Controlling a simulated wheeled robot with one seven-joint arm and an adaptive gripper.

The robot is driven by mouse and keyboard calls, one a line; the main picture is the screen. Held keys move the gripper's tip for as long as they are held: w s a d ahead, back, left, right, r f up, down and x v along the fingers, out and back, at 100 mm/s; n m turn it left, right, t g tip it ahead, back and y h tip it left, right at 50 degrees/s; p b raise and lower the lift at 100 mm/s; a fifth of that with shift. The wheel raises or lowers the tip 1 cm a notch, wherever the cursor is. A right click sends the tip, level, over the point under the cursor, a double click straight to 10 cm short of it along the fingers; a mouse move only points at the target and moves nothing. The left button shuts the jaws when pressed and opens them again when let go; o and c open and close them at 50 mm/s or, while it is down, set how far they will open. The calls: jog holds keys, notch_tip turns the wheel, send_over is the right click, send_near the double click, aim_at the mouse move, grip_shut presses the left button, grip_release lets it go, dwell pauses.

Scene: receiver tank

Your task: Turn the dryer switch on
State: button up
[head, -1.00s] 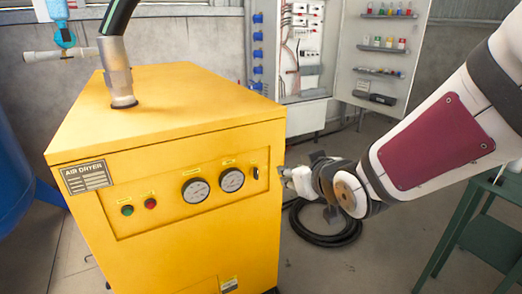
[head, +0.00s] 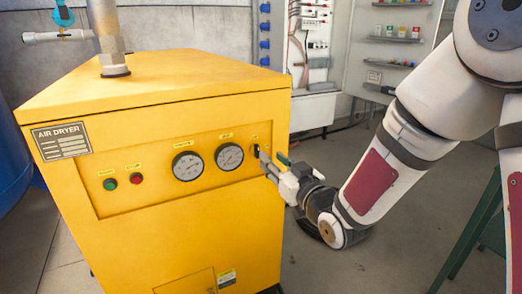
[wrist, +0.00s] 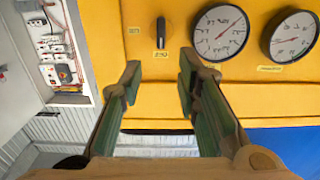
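The yellow air dryer (head: 190,235) stands left of centre in the head view. Its dark rotary switch (wrist: 161,32) sits on the front panel, with its handle about vertical in the wrist view.
Two round gauges (head: 188,166) (head: 229,156), a green button (head: 110,184) and a red button (head: 136,178) are left of the switch. An open electrical cabinet (head: 311,50) stands behind. A green stand (head: 470,232) is at the right. Floor between dryer and stand is mostly clear.

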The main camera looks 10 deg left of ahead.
aim_at(258, 147)
jog(key=b+x, duration=0.1)
jog(key=x, duration=0.7)
jog(key=shift+w+a, duration=0.15)
jog(key=shift+a, duration=0.1)
grip_shut()
